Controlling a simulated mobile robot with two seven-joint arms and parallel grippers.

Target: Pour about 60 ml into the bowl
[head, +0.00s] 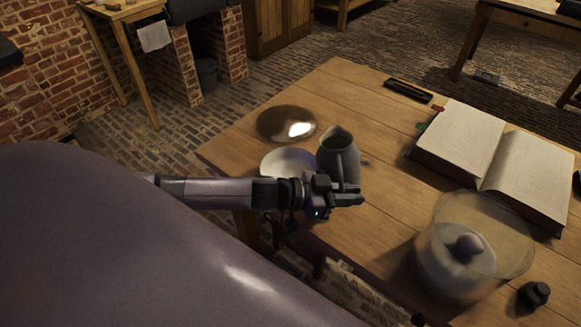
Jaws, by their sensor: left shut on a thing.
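A grey jug (335,150) with a pouring lip and a handle stands upright near the table's left part. My left gripper (345,198) is shut on it, on the handle side facing me. The jug hides little behind it; its contents are too dark to tell. A white round dish (283,160) sits just left of the jug, partly hidden by it and my arm. A brown glossy round dish (275,123) lies beyond, with a bright reflection. I cannot tell for certain which of the two is the bowl. My right gripper is not in view.
The wooden table (375,150) also bears an open book (465,140), a dark pen tray (408,91), a pale jar with a clear glass wall (450,270) and a small dark pot (534,294). Bare table lies between the jug and the book.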

